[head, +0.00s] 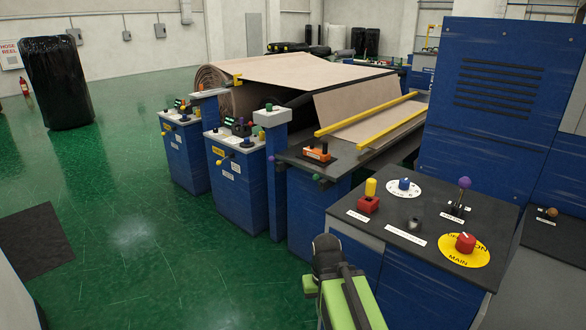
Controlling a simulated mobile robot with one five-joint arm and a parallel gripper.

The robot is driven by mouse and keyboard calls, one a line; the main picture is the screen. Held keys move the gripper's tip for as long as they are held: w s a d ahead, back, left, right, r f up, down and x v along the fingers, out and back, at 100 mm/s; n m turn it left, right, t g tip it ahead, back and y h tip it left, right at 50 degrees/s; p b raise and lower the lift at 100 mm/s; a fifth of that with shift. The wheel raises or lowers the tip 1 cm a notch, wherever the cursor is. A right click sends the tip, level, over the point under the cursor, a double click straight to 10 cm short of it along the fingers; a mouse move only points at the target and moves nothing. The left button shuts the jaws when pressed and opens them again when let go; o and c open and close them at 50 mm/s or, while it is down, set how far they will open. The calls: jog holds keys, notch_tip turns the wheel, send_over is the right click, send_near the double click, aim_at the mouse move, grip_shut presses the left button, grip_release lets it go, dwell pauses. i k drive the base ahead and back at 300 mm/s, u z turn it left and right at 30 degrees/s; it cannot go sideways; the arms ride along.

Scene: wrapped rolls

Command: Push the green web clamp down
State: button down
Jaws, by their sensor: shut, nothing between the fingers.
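Several small green parts show, and I cannot tell which one is the web clamp. A green knob (317,177) sticks out from the front edge of the dark table by the paper web. Another green piece (269,107) sits on top of the blue post with a pale cap. More green pieces (179,103) are on the blue cabinet at the left of the row. My gripper (326,246) is dark, shut and empty at the lower middle, in front of the machines and apart from them. Its fingertips are hard to make out.
A black-topped console (420,225) with a red knob (466,242), yellow, blue and purple controls stands close at right. The brown paper web (355,100) and yellow bars (372,113) lie behind. Green floor (130,210) is open at left, with a dark mat (35,240).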

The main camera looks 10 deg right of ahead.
aim_at(316, 177)
jog(key=u, duration=0.55)
jog(key=i, duration=2.15)
jog(key=u, duration=0.5)
jog(key=i, duration=1.2)
jog(key=u, duration=0.05)
